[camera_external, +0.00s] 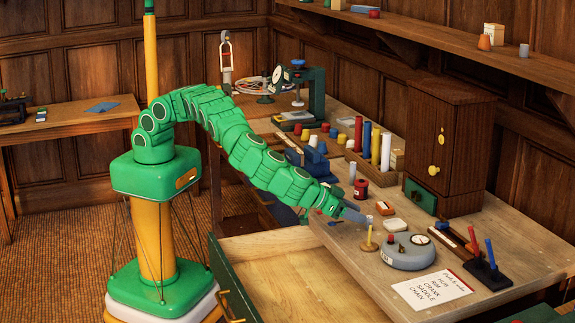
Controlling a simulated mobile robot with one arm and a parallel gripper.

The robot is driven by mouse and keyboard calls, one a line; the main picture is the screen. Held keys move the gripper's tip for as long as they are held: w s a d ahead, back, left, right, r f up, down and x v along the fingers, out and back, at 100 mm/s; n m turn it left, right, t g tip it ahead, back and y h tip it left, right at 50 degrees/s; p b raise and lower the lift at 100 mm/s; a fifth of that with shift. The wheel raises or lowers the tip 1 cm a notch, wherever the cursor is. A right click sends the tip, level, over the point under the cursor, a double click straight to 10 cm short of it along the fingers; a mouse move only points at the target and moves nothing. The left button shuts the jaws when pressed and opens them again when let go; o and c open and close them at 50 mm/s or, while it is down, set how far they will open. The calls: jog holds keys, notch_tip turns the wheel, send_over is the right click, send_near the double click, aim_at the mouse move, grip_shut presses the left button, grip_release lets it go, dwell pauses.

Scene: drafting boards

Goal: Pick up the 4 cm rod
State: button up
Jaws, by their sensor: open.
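My green arm reaches over the workbench, and my gripper (358,215) is low above the bench top, open. Its blue-grey fingers are small in the view, and I see nothing clearly held between them. Just right of and below the fingertips, a thin pale-yellow rod (370,236) stands upright on a round wooden base (369,247). I cannot tell whether the fingers touch it. Thicker upright rods stand in a wooden rack behind: red (358,134), blue (366,136), yellow (375,145) and white (385,152). No length marking is readable, so I cannot tell which rod is 4 cm.
A round grey device with a dial (407,253) stands right of the wooden base. A white card (432,289) with writing lies in front. A dark wooden cabinet (449,147) stands behind. A pen holder (487,274) is at right. An open drawer (300,275) juts out below the gripper.

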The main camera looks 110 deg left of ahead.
aim_at(369, 217)
jog(key=shift+x, duration=1.9)
jog(key=shift+r, duration=0.15)
jog(key=shift+a, duration=0.1)
grip_shut()
